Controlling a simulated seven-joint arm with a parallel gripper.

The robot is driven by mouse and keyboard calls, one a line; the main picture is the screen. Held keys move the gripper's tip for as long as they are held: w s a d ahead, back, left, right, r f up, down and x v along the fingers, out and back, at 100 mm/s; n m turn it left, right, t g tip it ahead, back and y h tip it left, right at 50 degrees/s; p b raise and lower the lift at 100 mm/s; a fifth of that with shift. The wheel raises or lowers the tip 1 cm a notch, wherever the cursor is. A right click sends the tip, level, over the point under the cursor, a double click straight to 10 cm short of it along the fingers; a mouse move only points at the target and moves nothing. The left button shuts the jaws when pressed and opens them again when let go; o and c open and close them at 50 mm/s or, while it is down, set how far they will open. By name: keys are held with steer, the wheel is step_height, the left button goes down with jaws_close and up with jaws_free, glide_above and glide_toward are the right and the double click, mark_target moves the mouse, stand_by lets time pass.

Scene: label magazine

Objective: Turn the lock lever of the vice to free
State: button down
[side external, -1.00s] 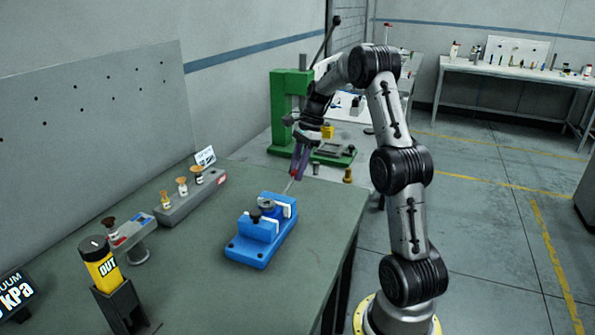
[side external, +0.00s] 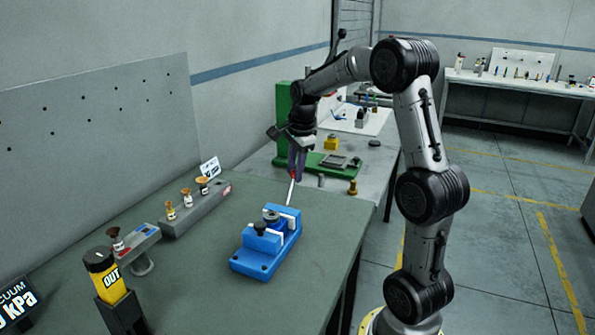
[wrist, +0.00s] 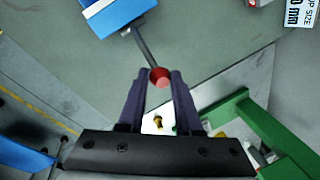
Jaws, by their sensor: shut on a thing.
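The blue vice (side external: 262,257) sits on the green-topped bench, with a dark round part on top. It also shows at the upper left of the wrist view (wrist: 110,10). Its thin lock lever (side external: 290,191) rises from the far end, tilted, and ends in a red knob (side external: 294,174). In the wrist view the lever (wrist: 143,48) runs from the vice to the red knob (wrist: 160,78) at my fingertips. My gripper (side external: 296,168) is shut on the red knob; its fingers (wrist: 160,84) stand on both sides of it.
A grey rack with several suction cups (side external: 197,207) stands left of the vice. A yellow "OUT" cylinder (side external: 105,275) is at the front left. A green press (side external: 283,125) and a brass piece (side external: 352,187) are behind my gripper. The bench right of the vice is clear.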

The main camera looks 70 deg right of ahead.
steer(key=shift+a+f, duration=0.35)
steer(key=shift+a, duration=0.25)
steer(key=c, duration=0.6)
jaws_free()
steer(key=shift+d+r, duration=0.15)
steer(key=shift+r, duration=0.15)
steer(key=shift+r, duration=0.25)
steer(key=v, duration=1.3)
